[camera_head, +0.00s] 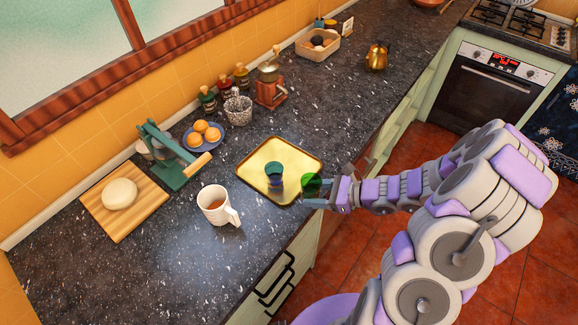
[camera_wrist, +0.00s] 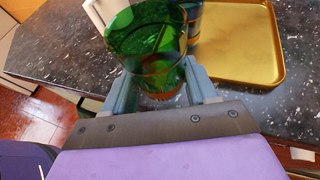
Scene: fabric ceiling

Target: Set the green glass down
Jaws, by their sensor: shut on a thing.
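My gripper (camera_head: 322,192) is shut on the green glass (camera_head: 312,184), at the front edge of the counter beside a gold tray (camera_head: 262,150). In the wrist view the green glass (camera_wrist: 146,42) stands between the two fingers of my gripper (camera_wrist: 158,88), its open rim toward the top. I cannot tell whether its base touches anything. A dark blue-green cup (camera_head: 274,174) stands on the tray, just left of the held glass. The tray also shows in the wrist view (camera_wrist: 262,62), with the cup partly hidden behind the glass.
A white mug (camera_head: 215,205) of brown drink stands left of the tray. Farther left are a cutting board (camera_head: 146,204) with dough, a green press (camera_head: 172,160) and a plate of oranges (camera_head: 205,134). A grinder (camera_head: 269,86) stands behind. Dark counter between mug and tray is clear.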

